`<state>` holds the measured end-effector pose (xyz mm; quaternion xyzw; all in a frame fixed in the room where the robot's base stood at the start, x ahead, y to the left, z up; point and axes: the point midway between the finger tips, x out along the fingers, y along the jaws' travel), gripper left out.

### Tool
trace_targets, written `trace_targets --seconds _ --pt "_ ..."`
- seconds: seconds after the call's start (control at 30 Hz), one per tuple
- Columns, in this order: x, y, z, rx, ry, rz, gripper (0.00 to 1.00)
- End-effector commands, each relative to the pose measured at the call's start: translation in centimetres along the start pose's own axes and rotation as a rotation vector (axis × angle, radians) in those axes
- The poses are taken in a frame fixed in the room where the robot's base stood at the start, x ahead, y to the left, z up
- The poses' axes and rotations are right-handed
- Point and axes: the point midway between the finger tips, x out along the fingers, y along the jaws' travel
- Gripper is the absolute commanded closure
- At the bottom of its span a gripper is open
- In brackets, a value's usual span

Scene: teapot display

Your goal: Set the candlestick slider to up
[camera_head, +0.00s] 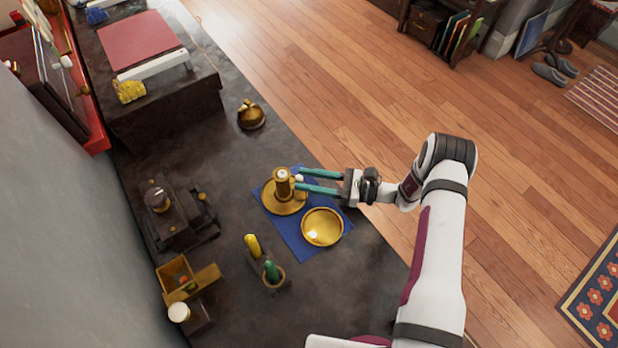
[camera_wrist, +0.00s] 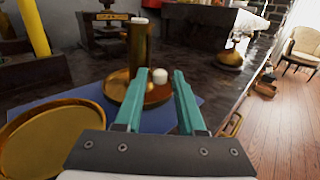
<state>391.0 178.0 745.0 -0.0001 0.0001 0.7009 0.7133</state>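The brass candlestick (camera_head: 283,184) stands upright on its round base on the blue mat (camera_head: 292,238). In the wrist view the candlestick (camera_wrist: 138,48) is just left of centre, beyond my fingers, with a pale top. A small white knob (camera_wrist: 159,75), which looks like its slider, sits low on its right side. It also shows in the head view (camera_head: 298,178). My gripper (camera_head: 300,178) reaches in from the right with its teal fingers apart and empty. In the wrist view the knob appears between the fingertips (camera_wrist: 160,74); I cannot tell whether they touch it.
A shallow brass dish (camera_head: 322,228) lies on the mat close to my gripper. A holder with yellow and green pieces (camera_head: 272,271) stands at lower left. A dark mechanism (camera_head: 165,208) stands further left, and a small brass pot (camera_head: 251,116) further back. The wooden floor is to the right.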

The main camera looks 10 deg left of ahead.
Motion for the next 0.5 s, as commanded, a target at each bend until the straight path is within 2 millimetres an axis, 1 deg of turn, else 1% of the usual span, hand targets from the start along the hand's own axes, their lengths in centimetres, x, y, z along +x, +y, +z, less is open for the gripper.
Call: trace_targets --seconds 0.03,0.1,0.2,0.5 --pt "-0.01 0.00 0.00 0.000 0.000 0.000 0.72" --pt "-0.02 0.00 0.00 0.000 0.000 0.000 0.85" --pt "-0.02 0.00 0.00 0.000 0.000 0.000 1.00" --pt "-0.03 0.00 -0.01 0.000 0.000 0.000 1.00"
